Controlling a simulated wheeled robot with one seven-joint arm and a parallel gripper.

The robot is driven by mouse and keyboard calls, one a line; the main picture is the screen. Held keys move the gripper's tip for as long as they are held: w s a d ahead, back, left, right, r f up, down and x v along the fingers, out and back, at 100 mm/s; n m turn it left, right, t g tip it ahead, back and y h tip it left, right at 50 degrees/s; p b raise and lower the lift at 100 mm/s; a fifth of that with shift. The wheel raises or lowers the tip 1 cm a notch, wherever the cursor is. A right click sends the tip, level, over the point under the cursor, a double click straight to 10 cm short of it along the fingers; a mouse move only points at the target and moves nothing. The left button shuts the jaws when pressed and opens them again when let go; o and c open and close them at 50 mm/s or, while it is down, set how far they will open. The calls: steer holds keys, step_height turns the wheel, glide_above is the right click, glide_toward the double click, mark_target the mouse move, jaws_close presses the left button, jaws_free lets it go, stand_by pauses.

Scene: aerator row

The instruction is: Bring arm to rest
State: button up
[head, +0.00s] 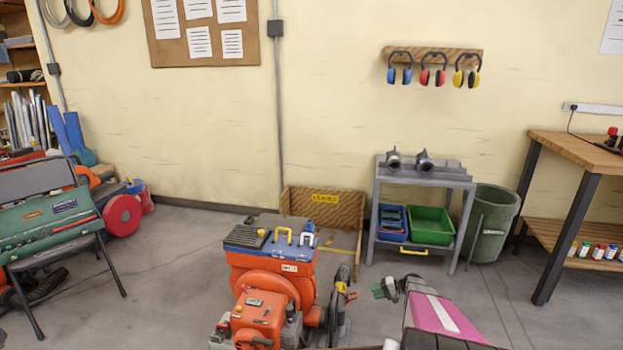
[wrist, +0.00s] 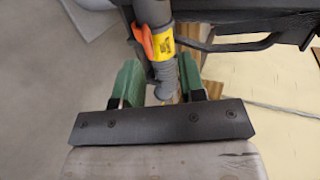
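My gripper (head: 385,288) is low at the right of the orange machine in the head view, at the end of my arm with its magenta link (head: 440,312). In the wrist view its two green fingers (wrist: 160,72) stand apart, open. A dark grey tube (wrist: 152,14) with an orange lever and a yellow label shows ahead of and partly between the fingers. I see no finger closed on it. In the head view a gap shows between the gripper and the dark upright handle (head: 342,284) of the machine.
The orange machine (head: 270,285) stands close to the left of my gripper. Behind are a wooden bin (head: 348,207), a grey cart (head: 460,178) with green and blue trays, and a green barrel (head: 493,222). A workbench (head: 570,146) is at right. Floor at left centre is clear.

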steer(key=s+a+r+h, duration=0.4)
steer(key=s+r, duration=0.4)
steer(key=r, duration=0.2)
steer(key=s+a+r+n+g+h, duration=0.1)
steer(key=s+a+r+h, duration=0.3)
steer(key=s+a+r, duration=0.3)
steer(key=s+a+r+n+g+h, duration=0.1)
steer(key=s+a+r+h, duration=0.3)
steer(key=s+r, duration=0.6)
step_height(320, 180, up, 3)
steer(key=shift+a+r+h, duration=0.15)
steer(key=shift+a+h, duration=0.25)
steer(key=shift+a, duration=0.4)
